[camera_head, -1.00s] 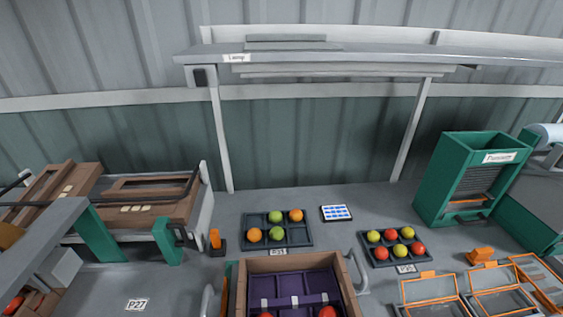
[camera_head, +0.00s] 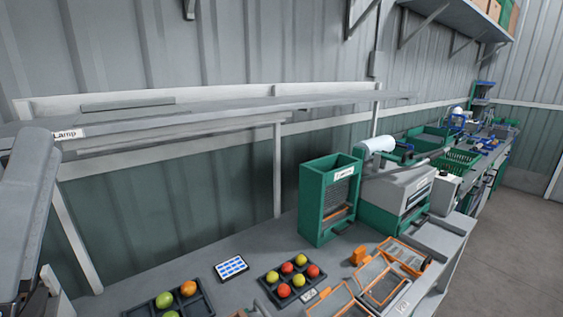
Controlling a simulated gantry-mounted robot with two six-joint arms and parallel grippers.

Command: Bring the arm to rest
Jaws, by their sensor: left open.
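My left arm (camera_head: 28,205) stands upright at the left edge of the head view, close to the camera. My left gripper (camera_head: 38,294) shows only in part, dark and low at the lower left. It is open. I see nothing held in it, but its fingertips are hard to make out. It is apart from the trays on the bench. My right gripper is not in view.
A green box (camera_head: 312,205) and orange-framed trays (camera_head: 368,272) stand right. A lamp shelf (camera_head: 215,108) spans above.

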